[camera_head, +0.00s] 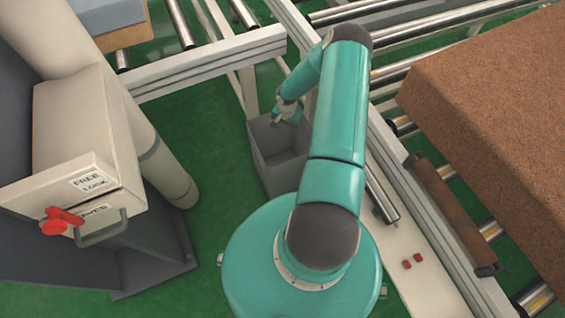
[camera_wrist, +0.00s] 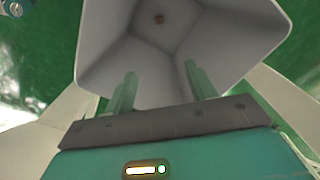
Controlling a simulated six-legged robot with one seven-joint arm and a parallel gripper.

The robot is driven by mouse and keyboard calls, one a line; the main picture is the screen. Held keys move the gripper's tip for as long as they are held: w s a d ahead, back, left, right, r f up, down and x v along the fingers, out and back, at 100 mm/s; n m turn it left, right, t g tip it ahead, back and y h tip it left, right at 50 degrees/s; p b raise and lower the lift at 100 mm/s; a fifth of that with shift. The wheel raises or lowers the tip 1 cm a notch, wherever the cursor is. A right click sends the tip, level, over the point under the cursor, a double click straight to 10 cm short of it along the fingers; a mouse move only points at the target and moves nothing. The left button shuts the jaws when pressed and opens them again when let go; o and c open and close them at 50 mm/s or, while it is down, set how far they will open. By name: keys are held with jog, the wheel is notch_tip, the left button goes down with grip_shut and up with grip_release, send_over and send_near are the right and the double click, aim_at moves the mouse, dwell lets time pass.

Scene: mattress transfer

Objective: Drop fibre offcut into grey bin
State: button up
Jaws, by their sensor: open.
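The grey bin (camera_head: 262,160) stands on the green floor beside the conveyor frame. My gripper (camera_head: 284,114) is over the bin's open top in the head view. In the wrist view my gripper (camera_wrist: 160,72) is open, with its two pale green fingers apart and nothing between them. The bin's inside (camera_wrist: 125,50) fills the view beyond the fingers. The bin's floor is hidden in the head view.
A large brown fibre block (camera_head: 490,120) lies on the roller conveyor at the right. A beige box with a red handle (camera_head: 62,220) stands at the left. Green floor is clear left of the bin.

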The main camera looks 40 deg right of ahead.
notch_tip(320, 180, up, 10)
dwell(0.3)
dwell(0.4)
